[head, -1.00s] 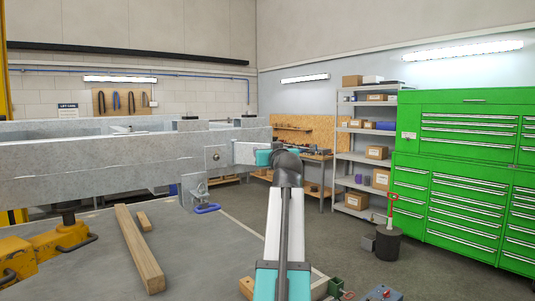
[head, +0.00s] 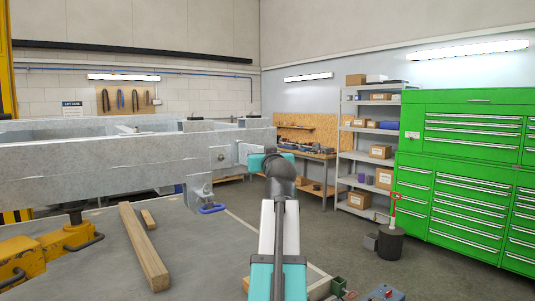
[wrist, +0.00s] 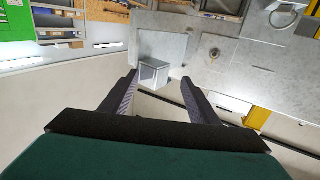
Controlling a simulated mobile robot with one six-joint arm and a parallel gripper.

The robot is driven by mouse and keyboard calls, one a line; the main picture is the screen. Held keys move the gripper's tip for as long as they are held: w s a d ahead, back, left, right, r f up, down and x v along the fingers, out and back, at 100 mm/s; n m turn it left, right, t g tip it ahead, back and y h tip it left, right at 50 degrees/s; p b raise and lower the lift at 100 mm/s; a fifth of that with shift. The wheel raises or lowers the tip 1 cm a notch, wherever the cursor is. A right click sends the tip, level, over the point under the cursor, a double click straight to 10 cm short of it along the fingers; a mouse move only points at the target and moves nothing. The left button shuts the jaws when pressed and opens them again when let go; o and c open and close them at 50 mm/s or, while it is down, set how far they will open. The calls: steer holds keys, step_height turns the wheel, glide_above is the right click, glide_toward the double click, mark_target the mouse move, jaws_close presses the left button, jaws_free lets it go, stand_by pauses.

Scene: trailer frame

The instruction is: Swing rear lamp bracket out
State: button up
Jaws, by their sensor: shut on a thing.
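The grey galvanised trailer frame (head: 110,165) runs across the left of the head view. A small pale metal bracket (head: 243,152) sits at its right end, beside a bolt head (head: 220,154) on the frame face. My teal and dark gripper (head: 256,161) is at the bracket and hides its right part. In the wrist view the bracket shows as a box-like plate (wrist: 153,74) between the tips of my two dark fingers (wrist: 160,80). My gripper is shut on it. The bracket stands out from the frame end; its hinge is not clear.
A blue-handled fitting (head: 211,208) hangs under the frame. A yellow jack (head: 45,255) and a timber beam (head: 143,245) are at left. A grey shelf (head: 368,155) and green cabinets (head: 465,180) stand at right. The floor between is fairly clear.

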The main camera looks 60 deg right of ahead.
steer(key=a+p, duration=0.3)
steer(key=a, duration=0.8)
steer(key=shift+w+f, duration=0.15)
steer(key=shift+w, duration=0.15)
stand_by(1.2)
steer(key=shift+s+a, duration=0.1)
steer(key=shift+a, duration=0.05)
stand_by(0.6)
